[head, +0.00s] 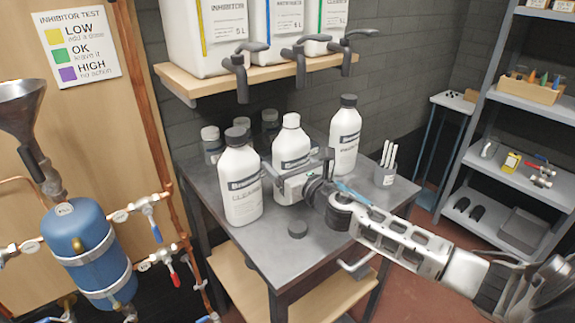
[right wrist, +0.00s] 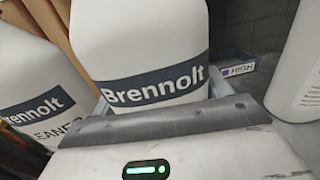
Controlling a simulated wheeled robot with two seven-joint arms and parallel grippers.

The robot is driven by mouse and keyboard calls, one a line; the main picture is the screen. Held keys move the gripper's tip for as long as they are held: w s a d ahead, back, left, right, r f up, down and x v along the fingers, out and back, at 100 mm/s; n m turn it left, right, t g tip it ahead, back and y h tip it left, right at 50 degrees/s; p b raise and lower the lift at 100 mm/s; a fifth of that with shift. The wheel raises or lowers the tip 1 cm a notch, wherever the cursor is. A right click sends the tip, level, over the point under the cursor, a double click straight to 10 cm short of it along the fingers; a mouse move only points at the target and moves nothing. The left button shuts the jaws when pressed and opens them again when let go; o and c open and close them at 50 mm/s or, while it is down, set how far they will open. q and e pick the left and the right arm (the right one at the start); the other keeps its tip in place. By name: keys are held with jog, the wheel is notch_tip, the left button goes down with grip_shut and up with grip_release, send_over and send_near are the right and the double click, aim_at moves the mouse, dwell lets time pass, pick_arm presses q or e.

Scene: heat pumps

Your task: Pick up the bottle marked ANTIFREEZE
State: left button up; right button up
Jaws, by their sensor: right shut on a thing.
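Three white Brennolt bottles are on the dark table: a left bottle (head: 240,180), a middle bottle (head: 291,150) and a right bottle (head: 345,138). The left and right ones have dark caps; the middle one's top is white. My right gripper (head: 296,183) is shut on the middle bottle, which also shows between the fingers in the right wrist view (right wrist: 140,45). Its word under "Brennolt" is hidden by the gripper, so I cannot read ANTIFREEZE there. The left bottle's label ends in "EANER" in the right wrist view (right wrist: 35,90). Whether the middle bottle touches the table is unclear.
A wooden shelf (head: 205,88) with large jugs and black taps overhangs the back. Blue tank and pipes stand left.

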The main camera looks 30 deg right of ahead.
jog(key=s+r+p, duration=0.1)
jog(key=r, duration=0.2)
jog(key=s+a+r, duration=0.1)
jog(key=s+r, duration=0.1)
jog(key=r, duration=0.1)
jog(key=s+a+r+p, duration=0.1)
jog(key=r, duration=0.2)
jog(key=shift+s+p, duration=0.35)
send_near(286, 137)
jog(key=shift+w+a+r, duration=0.15)
jog(key=shift+a+r, duration=1.45)
jog(key=shift+r, duration=0.15)
